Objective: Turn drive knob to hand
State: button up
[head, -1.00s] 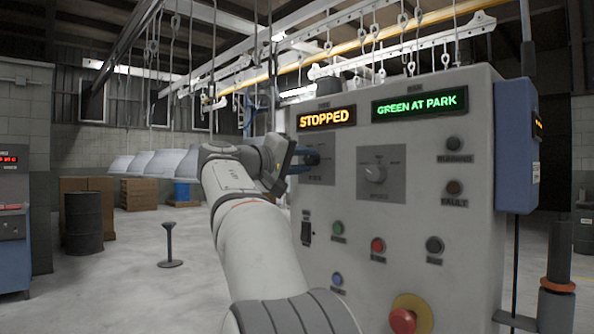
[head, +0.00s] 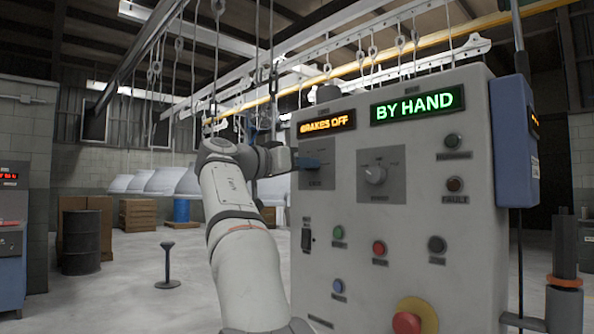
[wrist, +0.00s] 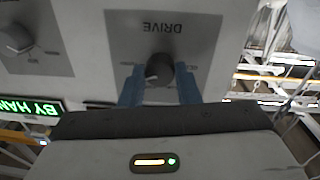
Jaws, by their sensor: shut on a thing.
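The drive knob (wrist: 160,70) is a dark round knob on a grey plate (wrist: 190,32) marked DRIVE, upside down in the wrist view. My gripper (wrist: 160,84) has its blue fingers on both sides of the knob and is shut on it. In the head view my gripper (head: 312,162) reaches the panel's upper left plate, and the knob itself is hidden there. The left display (head: 326,123) reads BRAKES OFF in orange. The right display (head: 413,102) reads BY HAND in green.
A second knob (head: 375,174) sits right of the drive plate. Below are several buttons and a red mushroom button (head: 407,322) on a yellow base. A blue box (head: 514,142) is on the panel's right side. Hanging hoods (head: 160,182) are behind my arm.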

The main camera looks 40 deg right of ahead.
jog(key=shift+r+m+b, duration=0.15)
jog(key=shift+m+b, duration=0.25)
jog(key=shift+m, duration=1.4)
jog(key=o, duration=1)
jog(key=shift+d, duration=0.1)
jog(key=shift+c, duration=0.2)
jog(key=a, duration=0.7)
jog(key=shift+s+a, duration=0.15)
jog(key=shift+a, duration=0.25)
